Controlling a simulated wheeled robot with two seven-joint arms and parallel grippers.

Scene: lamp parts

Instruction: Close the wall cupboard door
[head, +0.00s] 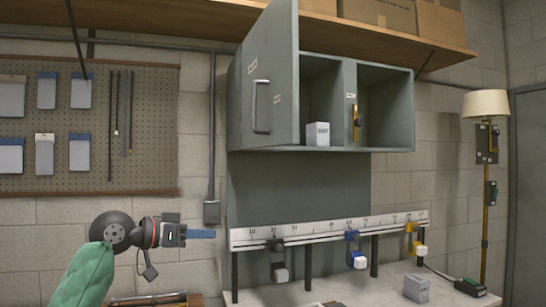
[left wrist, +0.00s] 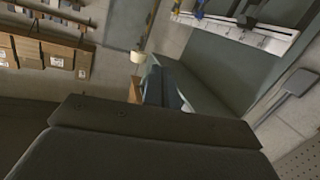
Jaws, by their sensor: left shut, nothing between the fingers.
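The grey-green wall cupboard (head: 385,148) hangs on the block wall in the head view. Its door (head: 278,70) stands open, swung out, with a pale bar handle (head: 261,106) on its visible face. The door hides part of the left compartment; the right compartment is open to view. My left gripper (head: 208,234) is shut and empty. It is below and to the left of the door, apart from it and from the handle, pointing right. In the left wrist view its fingers (left wrist: 160,88) show past the dark gripper body. My right gripper is not in view.
A small white box (head: 318,133) stands in the cupboard. A wooden shelf (head: 390,35) with cardboard boxes runs above. A white marked rail (head: 320,230) with hanging parts is below, over a bench. A pegboard (head: 90,120) is left; a lamp (head: 486,103) stands right.

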